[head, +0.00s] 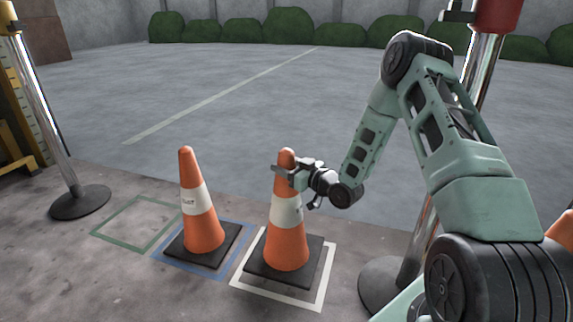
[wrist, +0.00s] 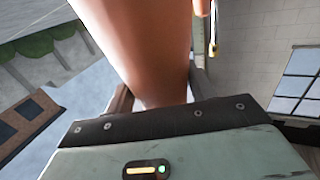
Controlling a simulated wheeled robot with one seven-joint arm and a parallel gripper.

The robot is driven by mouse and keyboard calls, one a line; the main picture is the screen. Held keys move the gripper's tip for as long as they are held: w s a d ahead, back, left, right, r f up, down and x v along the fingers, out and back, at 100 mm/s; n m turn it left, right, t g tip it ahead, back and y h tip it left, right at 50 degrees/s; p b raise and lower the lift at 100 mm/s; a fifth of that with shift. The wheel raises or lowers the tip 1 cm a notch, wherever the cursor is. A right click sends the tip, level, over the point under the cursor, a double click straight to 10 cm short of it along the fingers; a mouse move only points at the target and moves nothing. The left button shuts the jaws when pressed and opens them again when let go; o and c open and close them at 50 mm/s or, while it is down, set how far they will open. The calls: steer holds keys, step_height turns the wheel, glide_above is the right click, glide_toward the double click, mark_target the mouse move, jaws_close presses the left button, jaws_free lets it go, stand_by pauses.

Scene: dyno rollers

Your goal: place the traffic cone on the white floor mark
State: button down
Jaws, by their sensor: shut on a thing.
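An orange traffic cone (head: 288,246) with a white band and a black square base stands upright over the white floor mark (head: 275,299). Its base lies within the outline as seen, closer to the far side, with more bare floor at the near edge. I cannot tell whether the base touches the floor. My gripper (head: 287,172) is shut on this cone near its top, coming from the right. In the wrist view the cone's orange side (wrist: 150,50) fills the space between the fingers, and its tip and base are out of sight.
A second cone (head: 204,232) stands on the blue floor mark (head: 160,262) just to the left. The green floor mark (head: 103,233) further left is empty. A post (head: 78,201) stands at left, and another post's base (head: 378,285) stands right of the white mark. An orange thing (head: 562,228) shows at the right edge.

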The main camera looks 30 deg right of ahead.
steer(key=shift+f+b, duration=1.35)
steer(key=shift+f, duration=1)
steer(key=c, duration=0.5)
jaws_free()
steer(key=shift+f, duration=0.15)
steer(key=p+v, duration=0.5)
steer(key=v, duration=0.7)
